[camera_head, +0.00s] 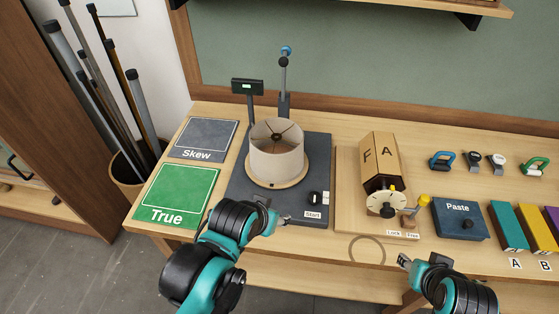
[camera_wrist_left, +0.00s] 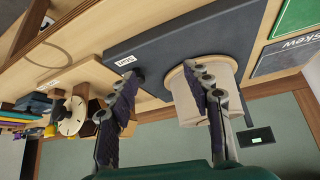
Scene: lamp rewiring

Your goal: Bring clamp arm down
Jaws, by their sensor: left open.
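A grey upright arm with a blue tip (camera_head: 285,72), which looks like the clamp arm, stands raised at the back of the dark base plate (camera_head: 240,182). A beige lampshade (camera_head: 277,160) sits on a round wooden disc on that plate, in front of the arm. In the left wrist view the lampshade (camera_wrist_left: 188,100) shows partly behind one finger. My left gripper (camera_head: 276,217) is open and empty near the plate's front edge, by the Start label; its fingers also show in the left wrist view (camera_wrist_left: 160,76). My right gripper (camera_head: 405,261) is near the table's front edge, its jaws unclear.
A small display (camera_head: 248,87) stands beside the upright arm. A green True mat (camera_head: 177,196) and a grey Skew mat (camera_head: 204,139) lie left. A wooden box with a dial (camera_head: 388,203) and the Paste box (camera_head: 460,218) stand right. The Start knob (camera_head: 315,197) is near my left gripper.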

